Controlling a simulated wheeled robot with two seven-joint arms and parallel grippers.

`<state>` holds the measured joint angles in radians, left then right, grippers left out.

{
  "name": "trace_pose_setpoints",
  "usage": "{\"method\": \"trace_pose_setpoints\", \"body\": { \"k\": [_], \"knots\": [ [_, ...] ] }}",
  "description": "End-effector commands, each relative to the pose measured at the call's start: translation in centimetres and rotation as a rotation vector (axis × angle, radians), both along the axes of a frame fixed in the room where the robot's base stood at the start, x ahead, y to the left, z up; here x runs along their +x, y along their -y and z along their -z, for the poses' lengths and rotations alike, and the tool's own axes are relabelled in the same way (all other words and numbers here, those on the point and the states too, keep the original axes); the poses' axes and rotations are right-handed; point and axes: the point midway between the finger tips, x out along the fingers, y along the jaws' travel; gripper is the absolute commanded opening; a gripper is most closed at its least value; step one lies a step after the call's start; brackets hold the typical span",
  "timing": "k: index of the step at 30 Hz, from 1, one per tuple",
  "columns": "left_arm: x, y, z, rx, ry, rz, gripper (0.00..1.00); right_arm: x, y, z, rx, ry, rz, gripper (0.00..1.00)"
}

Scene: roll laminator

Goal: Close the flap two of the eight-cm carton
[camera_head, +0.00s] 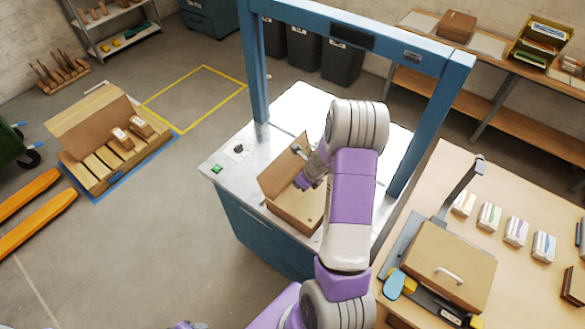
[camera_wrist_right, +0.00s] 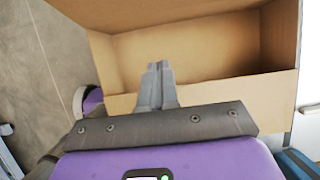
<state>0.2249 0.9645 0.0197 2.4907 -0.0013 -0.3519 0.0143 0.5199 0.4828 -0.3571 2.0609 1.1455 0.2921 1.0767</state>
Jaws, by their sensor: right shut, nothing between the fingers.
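The small brown carton (camera_head: 292,208) sits on the white top of the blue-framed machine, partly hidden behind my right arm. One cardboard panel stands raised on its back-left side. In the right wrist view the carton (camera_wrist_right: 200,50) is open and I look into its empty-looking interior, with a low cardboard strip along the near side. My right gripper (camera_head: 303,183) is at the carton's opening; in the wrist view its fingers (camera_wrist_right: 157,72) are together and empty, pointing over the near edge. I cannot tell whether they touch the cardboard.
The blue frame's posts (camera_head: 427,130) and crossbar rise around the machine's top (camera_head: 245,150). A wooden table (camera_head: 440,190) at the right bears a brown case (camera_head: 450,262) and several small packs. A larger open carton (camera_head: 95,125) stands on the floor at the left.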

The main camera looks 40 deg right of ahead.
Motion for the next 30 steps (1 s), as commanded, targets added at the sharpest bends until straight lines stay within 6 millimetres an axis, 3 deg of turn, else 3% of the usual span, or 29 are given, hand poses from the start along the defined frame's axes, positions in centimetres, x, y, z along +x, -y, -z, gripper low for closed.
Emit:
{"method": "trace_pose_setpoints", "body": {
  "k": [8,11,24,30],
  "knots": [
    [0.0,0.0,-3.8,0.000,0.000,0.000,0.43,0.1,0.0,-4.0,-0.001,0.001,-0.002,0.00],
    [0.0,0.0,-5.2,0.000,0.000,0.000,0.43,1.9,-0.4,-5.8,-0.004,0.004,-0.010,0.00],
    [0.0,0.0,-4.6,0.000,0.000,0.000,0.43,6.4,-0.9,-9.7,-0.002,0.003,-0.005,0.00],
    [0.0,0.0,-4.6,0.000,0.000,0.000,0.43,7.0,-1.0,-10.5,0.000,0.000,-0.001,0.00]
  ]
}}
